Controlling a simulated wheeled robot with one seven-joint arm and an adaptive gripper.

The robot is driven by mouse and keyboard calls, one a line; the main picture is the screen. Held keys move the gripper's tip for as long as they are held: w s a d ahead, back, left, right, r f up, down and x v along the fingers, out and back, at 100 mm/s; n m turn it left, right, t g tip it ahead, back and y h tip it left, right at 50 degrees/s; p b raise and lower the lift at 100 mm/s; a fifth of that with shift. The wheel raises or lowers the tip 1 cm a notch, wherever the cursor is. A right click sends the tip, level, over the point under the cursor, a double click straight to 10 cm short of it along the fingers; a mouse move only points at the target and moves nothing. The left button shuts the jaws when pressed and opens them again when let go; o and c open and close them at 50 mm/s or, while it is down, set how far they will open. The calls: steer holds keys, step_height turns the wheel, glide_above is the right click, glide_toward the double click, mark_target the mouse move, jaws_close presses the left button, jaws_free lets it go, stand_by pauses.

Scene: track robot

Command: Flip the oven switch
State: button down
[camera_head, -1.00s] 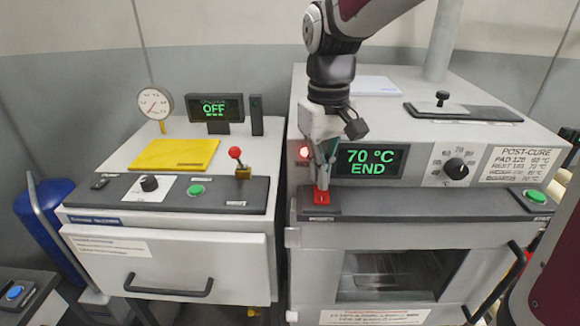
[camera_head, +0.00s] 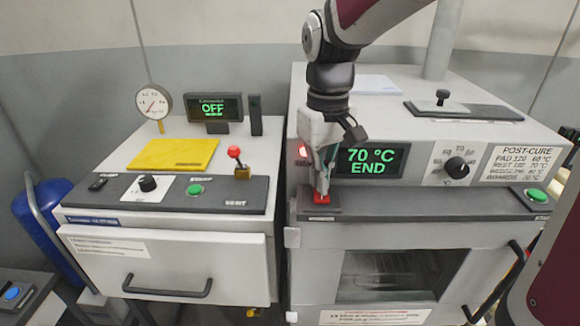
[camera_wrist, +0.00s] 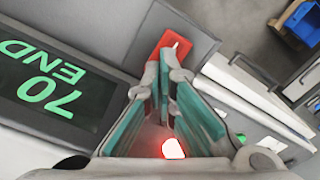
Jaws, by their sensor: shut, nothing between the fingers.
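The oven (camera_head: 400,215) stands on the right, its display (camera_head: 369,160) reading "70 °C END". The red oven switch (camera_head: 321,198) sits on the dark ledge at the oven's front left. It also shows in the wrist view (camera_wrist: 174,42), just beyond my fingertips. My gripper (camera_head: 321,190) is shut and empty, pointing down at the switch; its fingertips also show in the wrist view (camera_wrist: 170,68). The fingertips are at or right above the switch; I cannot tell whether they touch it. A red lamp (camera_head: 303,152) glows on the oven's face, left of the display.
A green button (camera_head: 536,195) and a black dial (camera_head: 456,168) are on the oven's right side. A second machine (camera_head: 110,160) on the left reads "OFF" and carries a red-knobbed lever (camera_head: 235,153), a green button (camera_head: 195,189) and a yellow sheet (camera_head: 173,154).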

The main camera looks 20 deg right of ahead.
steer(key=shift+r+p, duration=2.1)
steer(key=shift+r, duration=1.35)
